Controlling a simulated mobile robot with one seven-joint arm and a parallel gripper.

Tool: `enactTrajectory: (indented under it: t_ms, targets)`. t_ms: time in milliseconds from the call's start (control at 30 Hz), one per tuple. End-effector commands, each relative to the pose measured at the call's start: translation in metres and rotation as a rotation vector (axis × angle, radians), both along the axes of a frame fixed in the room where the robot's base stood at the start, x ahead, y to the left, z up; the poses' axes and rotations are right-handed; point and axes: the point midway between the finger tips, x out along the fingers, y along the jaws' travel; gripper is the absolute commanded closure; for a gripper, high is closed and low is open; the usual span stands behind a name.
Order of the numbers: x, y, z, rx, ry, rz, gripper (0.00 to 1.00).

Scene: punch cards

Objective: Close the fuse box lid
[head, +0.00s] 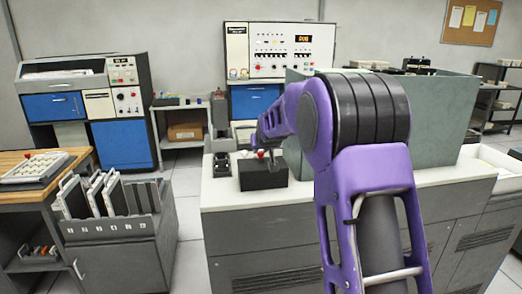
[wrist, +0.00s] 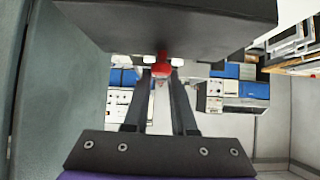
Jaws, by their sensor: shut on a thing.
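A black box (head: 262,178), which I take to be the fuse box, stands on the white counter just left of my arm. A red knob (head: 261,153) shows at its top edge. In the wrist view the dark slab (wrist: 165,22) fills the top, with the red knob (wrist: 161,64) at its edge. My gripper (wrist: 161,72) is shut on the red knob, one finger on each side. In the head view my arm partly hides the gripper. I cannot tell the lid from the box body, nor its angle.
A grey-green housing (head: 440,110) stands on the counter behind and right of my arm, and is close on the left in the wrist view. A small dark device (head: 221,165) stands left of the box. The white counter (head: 222,200) is bare in front.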

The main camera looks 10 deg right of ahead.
Motion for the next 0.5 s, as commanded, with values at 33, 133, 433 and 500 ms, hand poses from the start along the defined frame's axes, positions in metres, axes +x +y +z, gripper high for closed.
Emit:
enactTrajectory:
  t_ms: [33, 133, 433, 500]
  targets:
    - [0.0005, 0.0, -0.0003, 0.0, -0.002, 0.0, 1.0]
    - [0.0004, 0.0, -0.0009, 0.0, 0.0, 0.0, 1.0]
    - [-0.0003, 0.0, -0.002, 0.0, 0.003, 0.0, 0.41]
    - [-0.0003, 0.0, -0.002, 0.0, 0.003, 0.0, 0.41]
